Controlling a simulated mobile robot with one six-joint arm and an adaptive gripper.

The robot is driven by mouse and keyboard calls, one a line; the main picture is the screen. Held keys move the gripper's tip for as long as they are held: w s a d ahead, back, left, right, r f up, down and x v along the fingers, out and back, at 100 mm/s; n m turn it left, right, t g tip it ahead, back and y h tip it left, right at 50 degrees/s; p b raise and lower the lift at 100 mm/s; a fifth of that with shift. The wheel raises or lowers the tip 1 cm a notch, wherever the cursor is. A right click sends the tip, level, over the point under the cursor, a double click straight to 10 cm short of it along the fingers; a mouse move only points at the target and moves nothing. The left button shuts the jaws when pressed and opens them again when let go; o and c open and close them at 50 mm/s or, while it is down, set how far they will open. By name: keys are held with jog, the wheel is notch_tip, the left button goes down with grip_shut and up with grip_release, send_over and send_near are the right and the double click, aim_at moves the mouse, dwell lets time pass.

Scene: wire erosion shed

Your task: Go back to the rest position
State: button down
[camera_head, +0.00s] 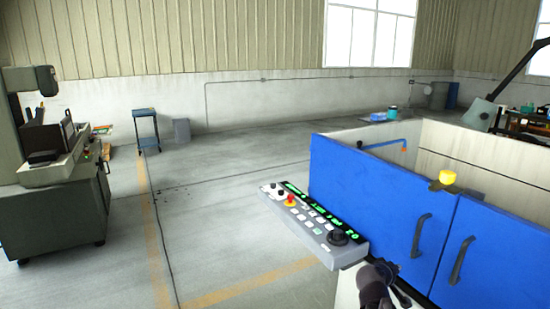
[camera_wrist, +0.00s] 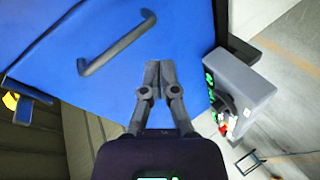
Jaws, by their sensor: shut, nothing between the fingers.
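My gripper (camera_wrist: 159,75) is shut and empty in the wrist view. Its fingertips show against the blue door of the machine (camera_wrist: 185,35), between a dark bar handle (camera_wrist: 117,43) and the control panel (camera_wrist: 240,85). I cannot tell how far the fingertips are from the door. In the head view part of my dark gripper and wrist (camera_head: 378,285) shows at the bottom, just below the control panel (camera_head: 315,228) and left of the machine's blue doors (camera_head: 375,190). The fingertips are not clear there.
A grey machine (camera_head: 50,215) stands at the far left. A blue cart (camera_head: 146,130) stands near the back wall.

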jog(key=s+a+f+m+g+y+p, duration=0.1)
jog(key=s+a+f+g+y+p, duration=0.1)
jog(key=a, duration=0.8)
jog(key=s+a+f+m+g+y+p, duration=0.2)
jog(key=s+a+g+y+p, duration=0.2)
jog(key=s+a, duration=0.5)
jog(key=s+g+y, duration=0.2)
jog(key=y, duration=0.1)
jog(key=shift+a+g+y, duration=0.35)
jog(key=shift+g+y, duration=0.05)
